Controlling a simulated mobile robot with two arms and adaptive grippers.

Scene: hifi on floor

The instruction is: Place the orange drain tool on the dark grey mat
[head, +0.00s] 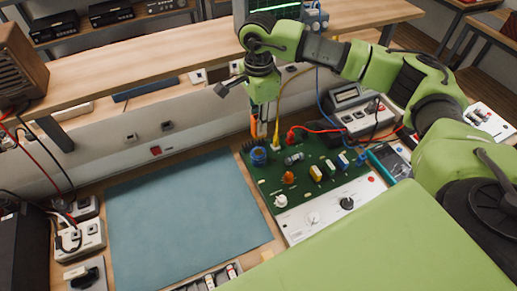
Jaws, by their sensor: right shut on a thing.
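My right gripper (263,108) reaches in from the right and points down over the upper left part of the green circuit board. It is shut on the orange drain tool (254,122). Only a short orange part of the tool shows below the fingers, and the rest is hidden by the gripper. The tool's lower end is close to the board's back left corner; I cannot tell whether it touches. The mat (180,215), blue-grey in this picture, lies flat and bare to the left of the board. My left gripper is not in view.
The green board (325,190) carries several upright parts, with red, yellow and blue cables behind it. A meter box (362,118) stands at its back right. Power sockets (80,238) line the left side. A raised shelf (140,75) runs along the back.

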